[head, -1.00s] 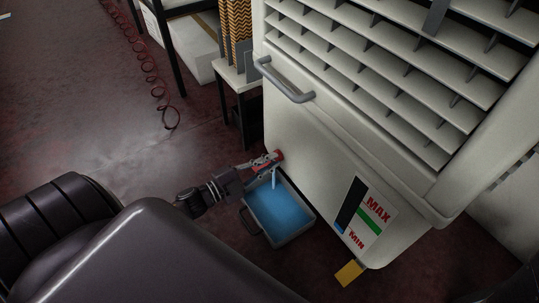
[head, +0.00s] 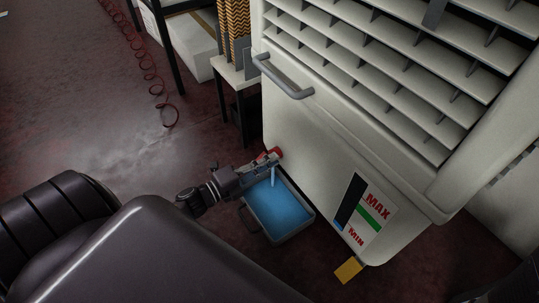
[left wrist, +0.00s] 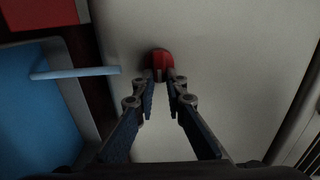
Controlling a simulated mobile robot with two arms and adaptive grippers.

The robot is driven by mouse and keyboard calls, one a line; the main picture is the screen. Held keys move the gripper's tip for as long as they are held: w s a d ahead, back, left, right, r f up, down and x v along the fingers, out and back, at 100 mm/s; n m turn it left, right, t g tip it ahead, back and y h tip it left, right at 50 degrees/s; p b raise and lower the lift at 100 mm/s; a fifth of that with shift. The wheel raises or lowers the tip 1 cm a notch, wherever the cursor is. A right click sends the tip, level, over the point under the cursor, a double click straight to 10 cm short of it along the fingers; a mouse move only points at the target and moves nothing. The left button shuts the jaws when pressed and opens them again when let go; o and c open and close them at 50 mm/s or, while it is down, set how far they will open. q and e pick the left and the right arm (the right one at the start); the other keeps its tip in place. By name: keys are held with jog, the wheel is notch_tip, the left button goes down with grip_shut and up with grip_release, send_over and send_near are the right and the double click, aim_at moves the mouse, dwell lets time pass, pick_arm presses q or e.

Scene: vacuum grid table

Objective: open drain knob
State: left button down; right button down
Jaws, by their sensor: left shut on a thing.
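The red drain knob (head: 268,154) sits low on the front left side of the white machine (head: 310,150). My left gripper (head: 264,161) reaches it from the left and is shut on it. In the left wrist view the red knob (left wrist: 162,60) stands just beyond the fingertips (left wrist: 163,78), with the fingers on either side of its near end. A thin blue stream of water (head: 273,177) runs down beside the knob into a grey tray (head: 293,238) on the floor. The tray holds blue water (head: 280,205). My right gripper is not in view.
A level gauge marked MAX and MIN (head: 366,211) is on the machine, with a yellow piece (head: 348,269) below it. A grey handle (head: 283,78) is above. A small table (head: 236,75) stands behind. The floor at left is mostly clear.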

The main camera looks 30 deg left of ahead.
pick_arm(q)
jog(key=shift+f, duration=0.1)
dwell(0.3)
jog(key=c, duration=2)
grip_release()
jog(key=shift+o, duration=0.2)
jog(key=v, duration=1.2)
jog(key=shift+s, duration=0.1)
